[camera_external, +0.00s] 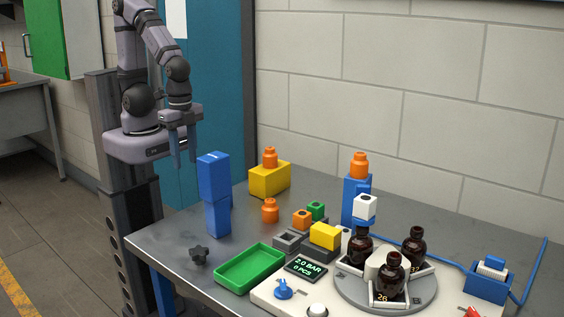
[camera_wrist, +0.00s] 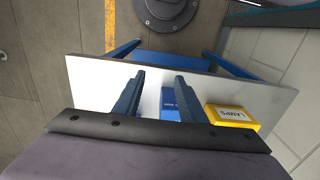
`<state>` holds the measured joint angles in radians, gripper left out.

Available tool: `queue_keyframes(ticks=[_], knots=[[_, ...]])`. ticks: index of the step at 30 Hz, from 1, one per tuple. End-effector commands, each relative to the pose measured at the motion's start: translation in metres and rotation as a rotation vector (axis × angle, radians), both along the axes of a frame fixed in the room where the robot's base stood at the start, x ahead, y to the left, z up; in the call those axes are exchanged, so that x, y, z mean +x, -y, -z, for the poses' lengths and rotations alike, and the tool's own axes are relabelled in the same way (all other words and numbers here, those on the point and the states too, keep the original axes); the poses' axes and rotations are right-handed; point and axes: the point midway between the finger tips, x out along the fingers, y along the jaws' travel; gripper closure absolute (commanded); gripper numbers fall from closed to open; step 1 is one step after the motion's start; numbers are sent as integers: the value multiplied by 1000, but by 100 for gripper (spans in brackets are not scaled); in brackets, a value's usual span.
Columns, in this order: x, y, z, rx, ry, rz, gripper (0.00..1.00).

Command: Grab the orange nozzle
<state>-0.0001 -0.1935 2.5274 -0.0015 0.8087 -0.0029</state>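Several orange parts show in the external view, and I cannot tell which one the task means. A stepped orange nozzle-like piece (camera_external: 269,158) stands on a yellow box (camera_external: 268,181). A similar orange piece (camera_external: 270,211) stands on the table, and another (camera_external: 359,165) sits on top of a blue stand (camera_external: 350,200). In the wrist view my gripper (camera_wrist: 160,75) is open and empty; no orange part shows there.
A tall blue block (camera_external: 214,180) stands between my gripper and the orange parts. A green tray (camera_external: 250,268), a black knob (camera_external: 199,256) and amber bottles (camera_external: 391,278) on a round turntable (camera_external: 420,300) are nearer. The yellow box (camera_wrist: 232,117) also shows in the wrist view.

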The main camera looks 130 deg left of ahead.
Motion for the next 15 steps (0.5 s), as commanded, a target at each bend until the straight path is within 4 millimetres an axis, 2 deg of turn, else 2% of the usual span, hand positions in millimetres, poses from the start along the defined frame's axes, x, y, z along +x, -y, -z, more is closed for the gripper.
queue_keyframes(ticks=[1,7,11,15], knots=[[2,0,-10,0,9,0,62],[1,0,-41,0,8,0,62],[23,-6,-35,11,57,-9,62],[52,-12,-31,24,135,-17,62]])
